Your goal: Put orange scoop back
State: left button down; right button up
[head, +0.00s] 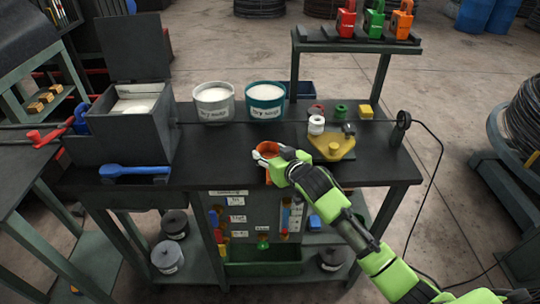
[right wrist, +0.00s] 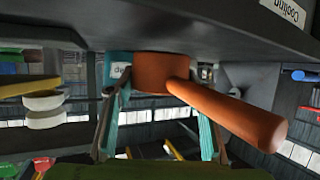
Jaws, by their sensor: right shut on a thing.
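The orange scoop (head: 278,149) is at the front edge of the dark workbench (head: 215,150), near its middle. My right gripper (head: 268,158) is shut on it; my fingers hide part of it. In the right wrist view the scoop's round cup and thick handle (right wrist: 235,109) show large, with my right gripper (right wrist: 158,88) closed around the cup area. Whether the scoop touches the bench is unclear. A blue scoop (head: 136,171) lies at the bench's front left. My left gripper is out of view.
A white tub (head: 213,113) and a teal tub (head: 265,109) of white powder stand at the back. A grey lidded bin (head: 127,138) is at left. A yellow block with a knob (head: 331,147) sits right of my gripper. Labelled panels (head: 229,193) hang below the front edge.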

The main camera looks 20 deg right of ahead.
jog(key=shift+f, duration=0.8)
jog(key=o, duration=1.4)
jog(key=shift+s, duration=0.15)
jog(key=b+v, duration=0.1)
jog(key=v, duration=1.1)
